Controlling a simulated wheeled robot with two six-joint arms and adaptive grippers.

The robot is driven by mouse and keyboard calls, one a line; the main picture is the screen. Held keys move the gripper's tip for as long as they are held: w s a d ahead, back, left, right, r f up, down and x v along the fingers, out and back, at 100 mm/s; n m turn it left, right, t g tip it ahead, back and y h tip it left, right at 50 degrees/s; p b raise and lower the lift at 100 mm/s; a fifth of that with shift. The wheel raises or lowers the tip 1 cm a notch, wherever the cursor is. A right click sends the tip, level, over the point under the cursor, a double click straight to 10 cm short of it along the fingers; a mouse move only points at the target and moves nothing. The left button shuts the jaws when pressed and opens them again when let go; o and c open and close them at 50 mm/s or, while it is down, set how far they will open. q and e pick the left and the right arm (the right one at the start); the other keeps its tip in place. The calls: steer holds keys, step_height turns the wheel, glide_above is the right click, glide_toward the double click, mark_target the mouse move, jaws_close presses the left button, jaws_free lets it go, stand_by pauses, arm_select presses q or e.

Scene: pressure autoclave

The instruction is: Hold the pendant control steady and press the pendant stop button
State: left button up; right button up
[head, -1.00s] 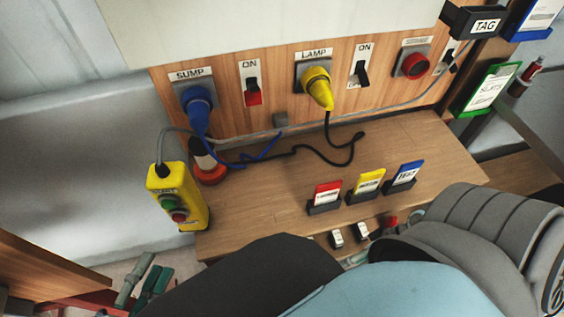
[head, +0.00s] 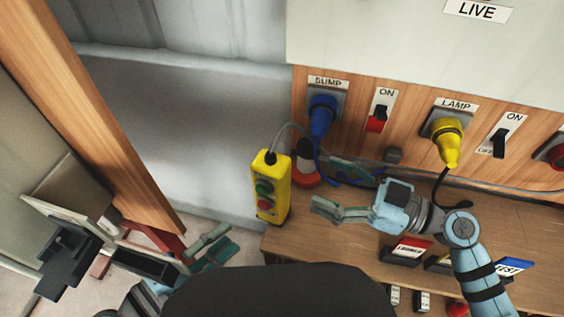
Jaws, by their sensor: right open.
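The yellow pendant control (head: 281,192) hangs upright by a grey cable at the left end of the wooden bench. Its front shows a green button (head: 264,187) and, below it, the red stop button (head: 265,205). My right gripper (head: 325,186) is open and empty, to the right of the pendant and apart from it, over the bench. Its fingers point left toward the pendant. My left gripper (head: 231,237) is low and to the left of the pendant, apart from it. Its two fingertips are separated, with nothing seen between them.
A red-and-white object (head: 306,168) stands behind the pendant's right side. A blue SUMP plug (head: 321,116) and yellow LAMP plug (head: 446,140) sit in the panel, cables trailing onto the bench. Card holders (head: 405,250) stand at the bench front. A wooden post (head: 90,115) is at left.

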mark_target(255, 156)
steer(key=x, duration=1.2)
steer(key=shift+w+a, duration=0.1)
steer(key=shift+a, duration=0.05)
steer(key=shift+c, duration=0.5)
arm_select(q)
steer(key=shift+c, duration=0.4)
arm_select(e)
steer(key=c, duration=1.5)
arm_select(q)
jaws_close()
steer(key=shift+a, duration=0.1)
